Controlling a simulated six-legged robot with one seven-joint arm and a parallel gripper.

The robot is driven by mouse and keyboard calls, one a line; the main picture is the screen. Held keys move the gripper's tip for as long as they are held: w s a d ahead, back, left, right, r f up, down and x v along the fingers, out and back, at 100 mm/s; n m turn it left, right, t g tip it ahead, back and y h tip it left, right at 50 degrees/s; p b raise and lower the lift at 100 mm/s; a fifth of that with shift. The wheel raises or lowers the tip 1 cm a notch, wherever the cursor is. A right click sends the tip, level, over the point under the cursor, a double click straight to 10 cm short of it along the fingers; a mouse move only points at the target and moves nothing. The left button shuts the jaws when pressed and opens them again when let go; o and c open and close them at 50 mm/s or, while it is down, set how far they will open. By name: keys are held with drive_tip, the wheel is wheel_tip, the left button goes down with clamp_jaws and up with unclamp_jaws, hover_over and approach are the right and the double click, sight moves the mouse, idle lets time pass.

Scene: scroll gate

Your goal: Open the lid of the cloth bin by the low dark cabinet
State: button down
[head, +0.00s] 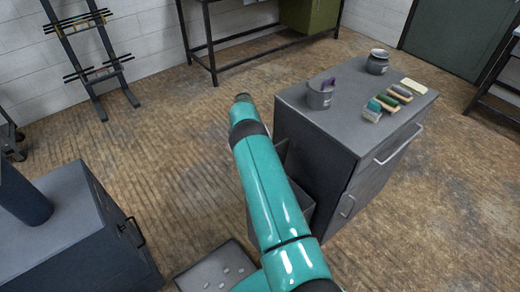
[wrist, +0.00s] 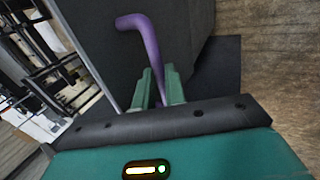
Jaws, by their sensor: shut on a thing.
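My gripper (wrist: 158,76) shows in the wrist view, its two green fingers closed on a purple bent handle (wrist: 148,42). The handle rises from between the fingers and hooks to the left at its top. A dark grey panel (wrist: 185,30) lies behind it; I cannot tell whether this is the lid or the cabinet's side. In the head view the low dark cabinet (head: 330,121) stands right of my arm. A grey bin edge (head: 303,204) shows beside it, mostly hidden by my teal arm. The gripper and handle are hidden there, and the lid's angle cannot be told.
Another dark cabinet (head: 75,225) is at lower left, with a grey tray (head: 217,270) near the bottom. A rack (head: 85,55) stands at the back wall.

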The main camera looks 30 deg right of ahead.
drive_tip(key=shift+s+a+f, duration=0.25)
drive_tip(key=shift+f, duration=0.25)
drive_tip(key=c, duration=1.5)
unclamp_jaws()
drive_tip(key=shift+w+d, duration=0.1)
drive_tip(key=shift+w, duration=0.05)
drive_tip(key=shift+o, duration=0.2)
drive_tip(key=shift+r, duration=0.2)
drive_tip(key=v, duration=0.7)
drive_tip(key=shift+r, duration=0.2)
